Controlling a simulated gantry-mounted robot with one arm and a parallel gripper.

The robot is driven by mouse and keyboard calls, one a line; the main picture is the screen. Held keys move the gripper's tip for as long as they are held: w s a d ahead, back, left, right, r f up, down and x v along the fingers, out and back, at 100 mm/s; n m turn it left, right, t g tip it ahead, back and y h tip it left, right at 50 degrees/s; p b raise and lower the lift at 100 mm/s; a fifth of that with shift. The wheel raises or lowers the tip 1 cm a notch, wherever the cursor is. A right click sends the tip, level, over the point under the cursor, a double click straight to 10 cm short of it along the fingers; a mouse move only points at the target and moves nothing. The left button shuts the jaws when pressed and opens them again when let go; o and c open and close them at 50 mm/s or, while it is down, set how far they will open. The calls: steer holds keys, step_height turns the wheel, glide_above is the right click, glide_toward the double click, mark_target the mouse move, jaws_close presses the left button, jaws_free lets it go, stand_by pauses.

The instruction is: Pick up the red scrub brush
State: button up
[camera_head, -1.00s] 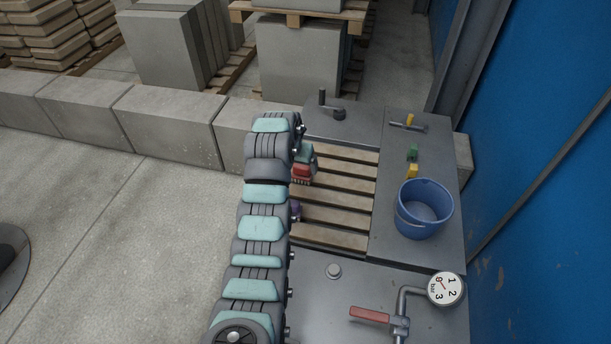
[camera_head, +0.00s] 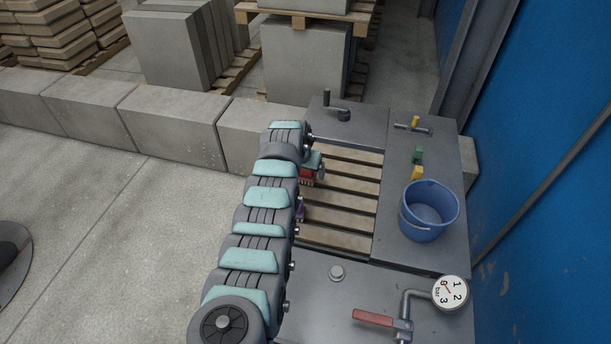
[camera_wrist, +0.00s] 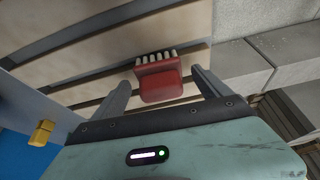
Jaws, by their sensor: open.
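The red scrub brush (camera_wrist: 160,82) has a row of pale bristles along one side and shows over the wooden slats in the wrist view. It sits between the two fingers of my gripper (camera_wrist: 159,76), which are apart, with a gap visible on both sides of the brush. I cannot tell how far below the fingertips it lies. In the head view only a small part of the red brush (camera_head: 307,178) shows beside my arm; the arm and hand hide the rest.
A blue bucket (camera_head: 403,222) stands on the grey bench right of the slats (camera_head: 345,200). A gauge (camera_head: 450,293) and red-handled lever (camera_head: 373,318) are in front.

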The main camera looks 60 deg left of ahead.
steer(key=shift+w+a+f, duration=0.1)
steer(key=shift+f, duration=0.45)
steer(key=shift+c, duration=0.5)
steer(key=c, duration=1.4)
step_height(320, 180, up, 20)
steer(key=shift+r+p, duration=0.1)
steer(key=shift+p, duration=0.5)
steer(key=o, duration=0.8)
steer(key=c, duration=0.6)
